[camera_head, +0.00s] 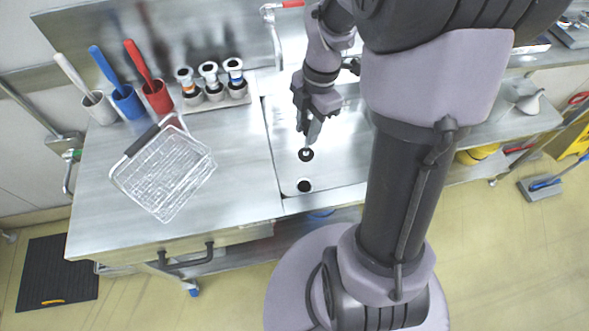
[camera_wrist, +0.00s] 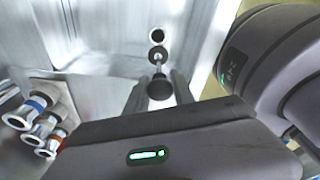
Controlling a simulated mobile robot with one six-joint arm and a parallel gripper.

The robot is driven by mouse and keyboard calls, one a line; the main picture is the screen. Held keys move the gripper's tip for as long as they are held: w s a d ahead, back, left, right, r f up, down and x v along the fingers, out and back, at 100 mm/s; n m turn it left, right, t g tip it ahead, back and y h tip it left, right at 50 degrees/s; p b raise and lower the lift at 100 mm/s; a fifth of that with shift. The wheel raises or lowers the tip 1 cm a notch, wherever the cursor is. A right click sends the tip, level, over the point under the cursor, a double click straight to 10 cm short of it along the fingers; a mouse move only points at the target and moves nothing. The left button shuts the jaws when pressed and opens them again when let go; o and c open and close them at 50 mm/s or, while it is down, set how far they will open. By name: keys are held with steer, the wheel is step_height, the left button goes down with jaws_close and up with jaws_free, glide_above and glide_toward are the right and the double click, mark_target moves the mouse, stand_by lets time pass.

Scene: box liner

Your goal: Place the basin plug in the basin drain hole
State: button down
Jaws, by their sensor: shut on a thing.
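The basin plug (camera_head: 306,155) is a black disc with a pale stem, hanging below my gripper (camera_head: 308,141). In the wrist view, the plug (camera_wrist: 158,55) extends beyond my fingers (camera_wrist: 160,79), with a dark round knob between them. My gripper is shut on the plug at its knob end. The basin drain hole (camera_head: 304,185) is a dark circle with a pale rim near the front edge of the metal basin (camera_head: 345,165). The drain hole (camera_wrist: 157,34) also shows just past the disc. The plug is apart from the hole, over the basin; its exact height is unclear.
A wire basket (camera_head: 165,178) stands on the counter at left. White, blue and red brushes stand in holders (camera_head: 127,101) behind it. Several bottle-like items (camera_head: 209,82) stand in a rack left of the basin. The counter (camera_head: 110,210) is otherwise clear near its front.

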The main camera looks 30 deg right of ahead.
step_height(320, 180, down, 17)
steer(key=b, duration=1)
steer(key=shift+s, duration=0.15)
steer(key=shift+f+b, duration=0.15)
steer(key=shift+b, duration=0.2)
steer(key=c, duration=1.1)
jaws_free()
steer(key=shift+o, duration=0.2)
